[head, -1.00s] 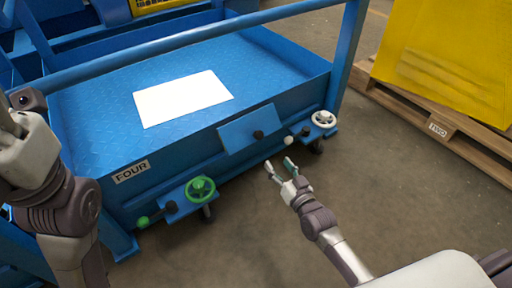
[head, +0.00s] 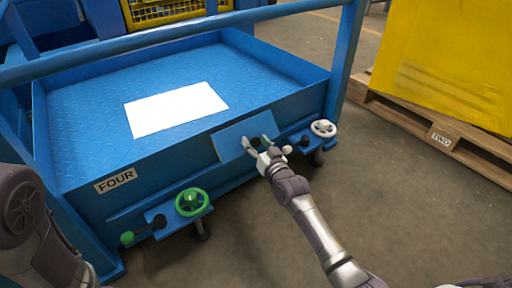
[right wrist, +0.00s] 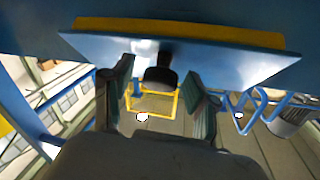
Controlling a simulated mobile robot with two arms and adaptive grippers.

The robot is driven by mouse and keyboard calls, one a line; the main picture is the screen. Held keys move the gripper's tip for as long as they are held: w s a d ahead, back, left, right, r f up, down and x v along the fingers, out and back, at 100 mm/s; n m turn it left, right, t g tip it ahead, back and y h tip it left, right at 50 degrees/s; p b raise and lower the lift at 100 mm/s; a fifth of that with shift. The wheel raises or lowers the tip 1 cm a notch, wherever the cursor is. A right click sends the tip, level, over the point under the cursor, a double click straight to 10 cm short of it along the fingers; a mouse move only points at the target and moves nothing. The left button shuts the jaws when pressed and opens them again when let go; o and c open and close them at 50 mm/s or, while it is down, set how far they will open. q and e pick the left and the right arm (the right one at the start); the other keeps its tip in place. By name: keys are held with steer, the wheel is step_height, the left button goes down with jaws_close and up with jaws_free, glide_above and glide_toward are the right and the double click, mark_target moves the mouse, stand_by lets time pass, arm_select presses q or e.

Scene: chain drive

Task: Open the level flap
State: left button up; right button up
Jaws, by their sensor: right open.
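The level flap (head: 229,143) is a blue plate on the front side of the blue platform, between the green and the white handwheels. Its dark knob (head: 255,142) is near the flap's right part. My right gripper (head: 260,143) is open at the flap, with its fingers on either side of the knob. In the right wrist view the knob (right wrist: 160,76) hangs between the two open fingers (right wrist: 160,95), below the flap's blue plate (right wrist: 215,62). I cannot tell whether the fingers touch it. My left gripper is out of view; only my left arm shows.
A green handwheel (head: 191,202) with a green-tipped lever (head: 128,238) is left of the flap. A white handwheel (head: 323,128) is right of it. A white sheet (head: 176,109) lies on the platform deck (head: 85,125). A wooden pallet (head: 400,118) stands at right; the floor in front is clear.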

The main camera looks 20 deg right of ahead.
steer(key=shift+w, duration=0.1)
jaws_close()
stand_by(0.3)
